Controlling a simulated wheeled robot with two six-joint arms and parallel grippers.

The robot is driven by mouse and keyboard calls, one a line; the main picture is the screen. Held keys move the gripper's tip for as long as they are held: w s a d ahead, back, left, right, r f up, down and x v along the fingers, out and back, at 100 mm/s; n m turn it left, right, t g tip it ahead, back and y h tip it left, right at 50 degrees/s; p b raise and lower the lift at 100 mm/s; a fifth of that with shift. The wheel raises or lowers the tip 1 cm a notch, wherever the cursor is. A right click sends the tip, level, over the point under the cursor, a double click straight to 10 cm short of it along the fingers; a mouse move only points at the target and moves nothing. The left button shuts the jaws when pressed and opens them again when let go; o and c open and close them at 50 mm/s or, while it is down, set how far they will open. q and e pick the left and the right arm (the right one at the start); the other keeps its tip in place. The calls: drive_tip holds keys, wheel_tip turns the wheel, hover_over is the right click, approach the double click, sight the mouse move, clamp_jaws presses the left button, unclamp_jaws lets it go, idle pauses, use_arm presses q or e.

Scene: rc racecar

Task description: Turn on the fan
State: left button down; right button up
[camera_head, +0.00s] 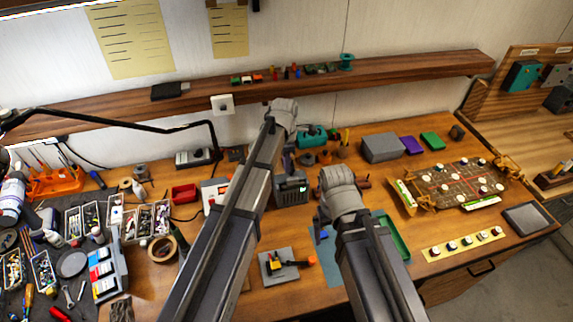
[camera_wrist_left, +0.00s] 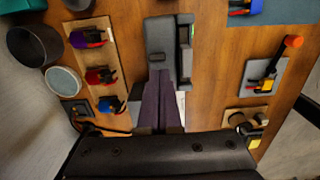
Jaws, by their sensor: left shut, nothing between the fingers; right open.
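No fan stands out for certain. A grey box-like device (camera_head: 291,191) with a small green display stands near the middle of the bench, partly behind my left arm. In the left wrist view what looks like this grey device (camera_wrist_left: 158,40) lies just beyond my left gripper (camera_wrist_left: 168,74). The left fingers are shut with nothing between them, close to the device; I cannot tell whether they touch it. In the head view the left fingers are hidden behind the arm. My right gripper (camera_head: 321,217) is open, mostly hidden by its wrist, above a blue mat (camera_head: 325,243).
A grey plate with an orange-tipped lever (camera_head: 280,264) lies between my arms. Behind the device are a teal tool (camera_head: 312,136) and several small tools. A green tray (camera_head: 391,236) and a circuit board (camera_head: 455,183) lie right. Parts bins (camera_head: 83,218) crowd the left.

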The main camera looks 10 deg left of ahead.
use_arm(q)
drive_tip(key=shift+r+p, duration=0.8)
drive_tip(key=shift+r, duration=0.05)
use_arm(e)
drive_tip(key=shift+r, duration=0.8)
drive_tip(key=shift+r, duration=0.1)
